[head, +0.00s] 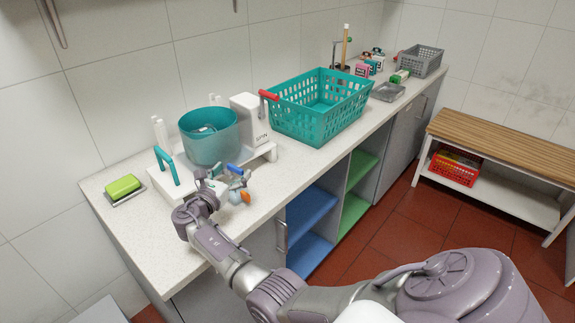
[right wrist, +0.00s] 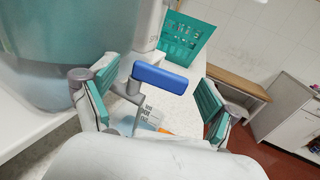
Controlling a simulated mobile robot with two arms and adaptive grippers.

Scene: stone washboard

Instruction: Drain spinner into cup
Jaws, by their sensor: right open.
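The spinner has a teal translucent tub (head: 209,137) beside a white box marked SPIN (head: 250,118), on a white base on the counter. Dark contents show inside the tub. A blue lever (right wrist: 160,78) sits on a grey drain fitting at the front; it also shows in the head view (head: 235,169). A small clear cup with dark markings (right wrist: 150,117) appears below the lever, partly hidden. My right gripper (right wrist: 153,100) is open, with its teal-padded fingers on either side of the lever, apparently not touching it. My left gripper is not in view.
A teal basket with red handles (head: 313,112) stands right of the spinner. A green sponge (head: 123,185) lies on a dish at the left. An orange item (head: 246,197) is close by my right gripper. The counter's front left is clear.

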